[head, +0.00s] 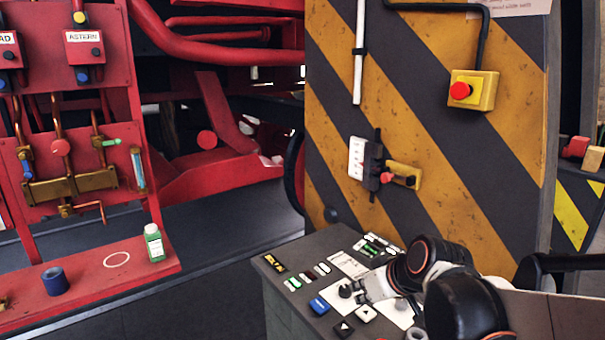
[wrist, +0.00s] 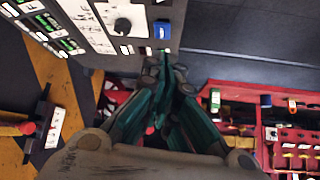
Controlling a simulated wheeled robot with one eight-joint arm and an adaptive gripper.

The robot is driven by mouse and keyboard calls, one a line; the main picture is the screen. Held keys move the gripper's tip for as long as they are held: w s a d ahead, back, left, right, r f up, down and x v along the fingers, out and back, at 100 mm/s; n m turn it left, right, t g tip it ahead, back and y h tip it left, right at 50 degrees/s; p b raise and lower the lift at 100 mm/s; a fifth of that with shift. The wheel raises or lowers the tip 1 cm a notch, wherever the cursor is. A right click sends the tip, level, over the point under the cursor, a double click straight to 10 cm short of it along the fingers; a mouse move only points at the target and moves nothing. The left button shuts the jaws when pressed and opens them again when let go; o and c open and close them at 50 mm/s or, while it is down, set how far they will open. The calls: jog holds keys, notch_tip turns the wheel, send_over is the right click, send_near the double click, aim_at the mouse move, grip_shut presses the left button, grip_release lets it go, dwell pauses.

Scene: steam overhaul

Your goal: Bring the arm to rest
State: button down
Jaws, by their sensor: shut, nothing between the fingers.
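My gripper (wrist: 165,65) shows in the wrist view with its dark green fingers together and nothing between them. Its tips appear near the edge of the grey control console (wrist: 178,12), by a blue button (wrist: 162,29). I cannot tell the exact gap. In the head view my arm (head: 430,258) comes in from the lower right and reaches over the console (head: 290,318). Its black and orange joints and a pale link cover part of the console's right side. The fingers cannot be made out clearly there.
The console carries a black knob (head: 345,291), a blue button (head: 319,305) and several switches. A striped panel (head: 440,160) with a red emergency button (head: 460,90) stands behind. A red rack at left holds a green bottle (head: 154,243) and a blue cup (head: 54,281). Floor between is clear.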

jog(key=s+d+r+m+h, duration=0.1)
jog(key=s+d+m, duration=0.1)
jog(key=s, duration=0.7)
jog(key=s+d+r+m+h, duration=0.1)
jog(key=s+d+m+h, duration=0.1)
jog(key=s+d, duration=0.3)
jog(key=shift+s+m+h, duration=0.3)
jog(key=shift+s+m, duration=0.1)
jog(key=shift+s, duration=1.55)
jog(key=shift+d, duration=0.1)
